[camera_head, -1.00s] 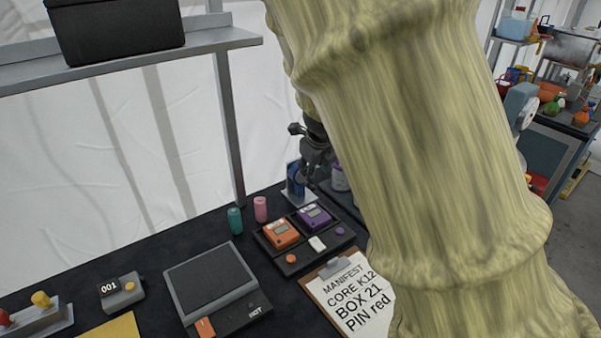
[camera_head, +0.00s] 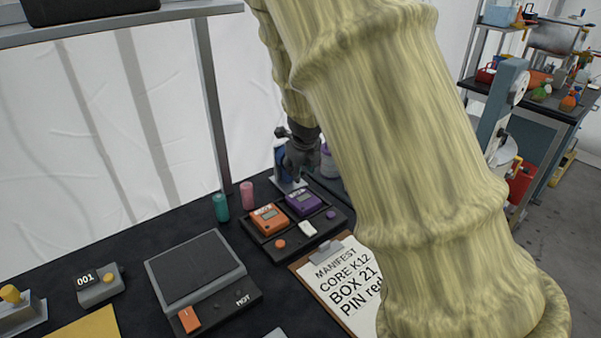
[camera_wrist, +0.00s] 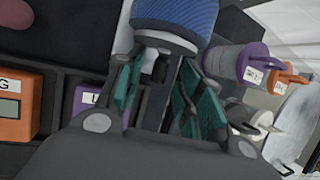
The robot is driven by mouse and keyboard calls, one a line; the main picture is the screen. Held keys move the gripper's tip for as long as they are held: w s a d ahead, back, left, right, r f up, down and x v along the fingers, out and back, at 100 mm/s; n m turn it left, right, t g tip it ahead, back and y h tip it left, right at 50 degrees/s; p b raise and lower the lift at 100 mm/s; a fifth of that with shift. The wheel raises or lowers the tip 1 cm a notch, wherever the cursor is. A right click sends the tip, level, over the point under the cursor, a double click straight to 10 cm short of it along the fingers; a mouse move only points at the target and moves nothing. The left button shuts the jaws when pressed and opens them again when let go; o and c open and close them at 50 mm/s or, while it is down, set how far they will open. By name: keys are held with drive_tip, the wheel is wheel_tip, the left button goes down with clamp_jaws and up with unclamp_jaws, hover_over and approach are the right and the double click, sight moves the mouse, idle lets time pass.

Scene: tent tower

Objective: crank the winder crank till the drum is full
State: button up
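The winder is a blue cylinder (camera_head: 281,162) on a pale metal base (camera_head: 290,184), at the back of the dark bench. My gripper (camera_head: 299,172) is beside it, on its right side, and partly hides it. In the wrist view the blue ribbed cylinder (camera_wrist: 178,18) is at the top, just beyond my fingertips. My gripper (camera_wrist: 160,85) has its two teal-padded fingers spread apart, with a gap between them. A small dark reddish knob (camera_wrist: 160,68) shows in the gap; I cannot tell whether it is touched. The crank and the drum's fill are not clearly visible.
A black tray (camera_head: 327,233) holds an orange box (camera_head: 268,218) and a purple box (camera_head: 303,203) close to my gripper. Teal (camera_head: 221,207) and pink (camera_head: 247,195) cylinders stand left of it. A clipboard (camera_head: 335,285) and a hot plate (camera_head: 195,270) lie nearer.

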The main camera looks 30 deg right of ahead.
clamp_jaws()
drive_tip(key=shift+p, duration=0.35)
drive_tip(key=y+p, duration=0.2)
drive_tip(key=p, duration=0.1)
drive_tip(key=shift+a+r+m+y, duration=0.1)
drive_tip(key=shift+m+y, duration=0.2)
drive_tip(key=shift+y, duration=0.1)
drive_tip(key=y+p, duration=0.2)
drive_tip(key=m+y+p, duration=0.1)
drive_tip(key=y, duration=0.1)
drive_tip(key=shift+a, duration=0.3)
drive_tip(key=y, duration=0.3)
drive_tip(key=m+y, duration=0.1)
drive_tip(key=shift+a+f+y+p, duration=0.3)
drive_tip(key=shift+p, duration=0.05)
drive_tip(key=shift+a+m+y+b, duration=0.15)
drive_tip(key=shift+m+y+b, duration=0.3)
drive_tip(key=shift+y, duration=0.75)
drive_tip(key=shift+s+a+r+m+y+b, duration=0.1)
drive_tip(key=shift+a+r+m+y+b, duration=0.05)
drive_tip(key=shift+y+b, duration=0.45)
drive_tip(key=shift+a+r+m+y+b, duration=0.1)
drive_tip(key=shift+y+b, duration=0.3)
drive_tip(key=shift+y, duration=0.4)
